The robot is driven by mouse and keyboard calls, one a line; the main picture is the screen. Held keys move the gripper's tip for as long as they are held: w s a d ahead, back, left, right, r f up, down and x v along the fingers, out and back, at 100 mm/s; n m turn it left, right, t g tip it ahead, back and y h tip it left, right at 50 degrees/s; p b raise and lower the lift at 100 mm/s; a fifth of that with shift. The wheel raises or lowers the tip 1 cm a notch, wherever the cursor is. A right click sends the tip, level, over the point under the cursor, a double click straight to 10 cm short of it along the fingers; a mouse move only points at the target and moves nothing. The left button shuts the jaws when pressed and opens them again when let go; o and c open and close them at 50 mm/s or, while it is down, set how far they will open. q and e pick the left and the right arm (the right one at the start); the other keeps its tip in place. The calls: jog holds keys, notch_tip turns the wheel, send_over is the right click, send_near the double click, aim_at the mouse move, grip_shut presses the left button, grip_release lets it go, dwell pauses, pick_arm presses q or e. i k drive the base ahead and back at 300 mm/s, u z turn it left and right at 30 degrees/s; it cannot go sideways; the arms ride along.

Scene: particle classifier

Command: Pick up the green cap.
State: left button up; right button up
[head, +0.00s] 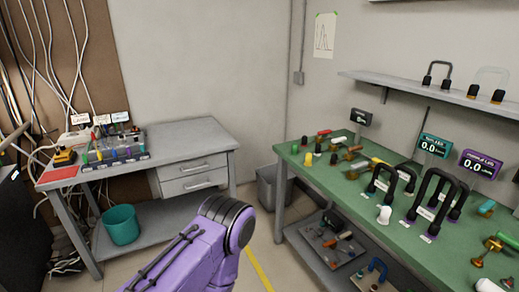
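A small green piece (295,149), which looks like the green cap, stands near the far left corner of the green-topped workbench (372,228). A purple link of my own arm fills the bottom middle, well in front of and left of these pieces. Neither of my grippers is in view.
The bench also holds black arched handles (435,200), a white piece (384,214) and display units (434,145). A grey desk (192,142) with a device (115,146) stands left, above a teal bin (122,224). Floor shows between desk and bench.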

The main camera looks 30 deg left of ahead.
aim_at(294, 146)
jog(key=u, duration=0.75)
jog(key=k, duration=0.35)
jog(key=u, duration=0.6)
jog(key=i, duration=1.1)
jog(key=z, duration=1)
jog(key=i, duration=0.65)
jog(key=z, duration=0.65)
